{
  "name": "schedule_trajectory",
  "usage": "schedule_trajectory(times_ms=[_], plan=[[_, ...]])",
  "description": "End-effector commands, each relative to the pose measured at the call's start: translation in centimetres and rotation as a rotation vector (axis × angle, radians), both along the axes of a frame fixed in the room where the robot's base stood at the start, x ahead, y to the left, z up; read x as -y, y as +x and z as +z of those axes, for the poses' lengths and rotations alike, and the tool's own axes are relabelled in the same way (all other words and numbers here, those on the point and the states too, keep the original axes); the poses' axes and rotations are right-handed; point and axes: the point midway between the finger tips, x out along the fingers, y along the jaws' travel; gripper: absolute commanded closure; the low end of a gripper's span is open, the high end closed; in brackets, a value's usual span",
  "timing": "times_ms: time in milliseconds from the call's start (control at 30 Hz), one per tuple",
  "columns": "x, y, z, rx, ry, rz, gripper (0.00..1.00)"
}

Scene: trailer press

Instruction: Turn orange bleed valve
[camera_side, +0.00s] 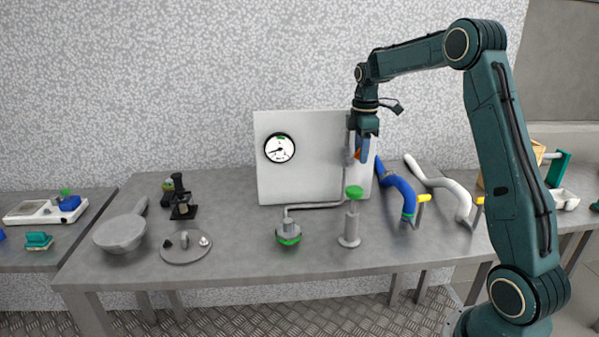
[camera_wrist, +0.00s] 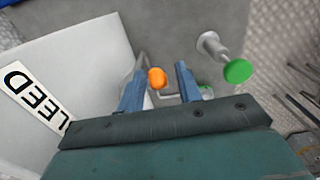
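The orange bleed valve (camera_wrist: 157,77) shows between my two blue fingers in the wrist view, nearer the left finger. My gripper (camera_wrist: 161,70) is open, with a clear gap between the valve and the right finger. In the side view my gripper (camera_side: 363,152) points down in front of the right part of the white panel (camera_side: 318,165). Only a sliver of the orange valve (camera_side: 357,154) shows there, mostly hidden by a finger. Whether the left finger touches the valve cannot be told. A "LEED" label (camera_wrist: 32,92) shows on the panel.
A gauge (camera_side: 279,148) is on the panel. Blue (camera_side: 398,188) and white (camera_side: 445,188) curved pipes lie right. A pan (camera_side: 120,233) stands far left. The table's front middle is mostly clear.

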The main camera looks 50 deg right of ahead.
Motion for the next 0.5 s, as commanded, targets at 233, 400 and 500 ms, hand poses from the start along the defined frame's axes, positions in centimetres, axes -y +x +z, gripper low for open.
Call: schedule_trajectory(times_ms=[233,400,500], plan=[[0.01,0.01,-0.08,0.0,0.0,0.0,0.65],[0.01,0.01,-0.06,0.0,0.0,0.0,0.93],[0.0,0.01,-0.04,0.001,-0.001,0.0,1.0]])
